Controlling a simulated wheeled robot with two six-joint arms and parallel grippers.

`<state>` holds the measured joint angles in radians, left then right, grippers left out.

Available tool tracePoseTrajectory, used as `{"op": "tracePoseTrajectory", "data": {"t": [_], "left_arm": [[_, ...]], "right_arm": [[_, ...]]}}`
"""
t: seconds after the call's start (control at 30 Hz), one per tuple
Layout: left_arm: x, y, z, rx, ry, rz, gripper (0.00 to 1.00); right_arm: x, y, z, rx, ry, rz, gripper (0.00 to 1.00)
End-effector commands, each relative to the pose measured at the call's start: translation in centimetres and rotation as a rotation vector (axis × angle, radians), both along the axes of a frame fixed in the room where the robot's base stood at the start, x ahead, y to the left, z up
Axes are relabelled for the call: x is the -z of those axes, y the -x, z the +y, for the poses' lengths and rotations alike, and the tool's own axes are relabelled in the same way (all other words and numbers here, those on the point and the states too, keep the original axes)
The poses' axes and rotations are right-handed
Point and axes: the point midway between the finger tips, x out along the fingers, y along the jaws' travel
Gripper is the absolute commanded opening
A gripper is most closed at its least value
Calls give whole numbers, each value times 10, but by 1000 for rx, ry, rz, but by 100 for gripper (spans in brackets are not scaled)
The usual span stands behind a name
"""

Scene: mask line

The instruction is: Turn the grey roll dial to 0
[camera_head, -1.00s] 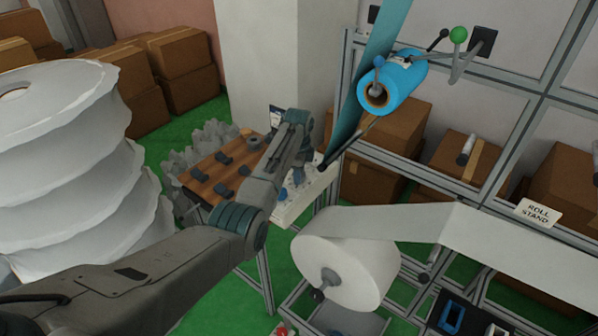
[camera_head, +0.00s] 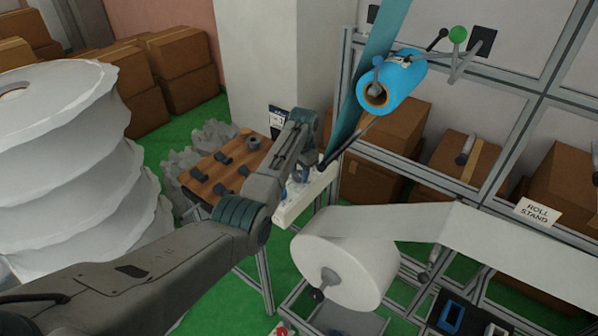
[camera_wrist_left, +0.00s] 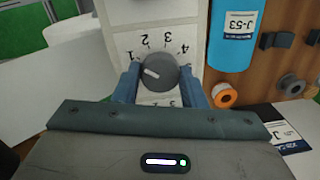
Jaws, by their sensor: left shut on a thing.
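The grey roll dial (camera_wrist_left: 159,72) sits on a white panel (camera_wrist_left: 119,15) in the left wrist view. Printed numbers 1, 2, 3 and 4 run around its far side; marks on its near side are partly hidden. The dial's white pointer line points left, a little below the 1. My left gripper (camera_wrist_left: 160,80) has one blue finger on each side of the dial and is shut on it. In the head view my left gripper (camera_head: 300,176) is at the white panel (camera_head: 312,194), and my arm hides the dial. My right gripper is not in view.
A brown board (camera_head: 213,178) with dark holders stands left of the panel. A large white roll (camera_head: 345,255) hangs close on the right. A blue roll (camera_head: 398,82) is on the metal frame above.

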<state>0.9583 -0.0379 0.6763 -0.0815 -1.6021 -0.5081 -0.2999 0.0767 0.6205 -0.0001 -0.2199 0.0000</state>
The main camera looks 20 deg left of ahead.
Motion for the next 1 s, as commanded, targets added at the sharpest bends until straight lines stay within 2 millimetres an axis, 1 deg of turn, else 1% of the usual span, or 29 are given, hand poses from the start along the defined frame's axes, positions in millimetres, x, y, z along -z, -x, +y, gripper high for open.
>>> {"op": "tracePoseTrajectory", "data": {"t": [0.6,0.8,1.0], "left_arm": [[-1,-2,-1,-567,0,-2,15],[-1,-2,-1,-705,0,-2,15],[-1,-3,-1,-796,0,-3,15]], "right_arm": [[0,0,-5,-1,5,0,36],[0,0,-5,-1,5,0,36],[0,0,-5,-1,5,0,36]]}}
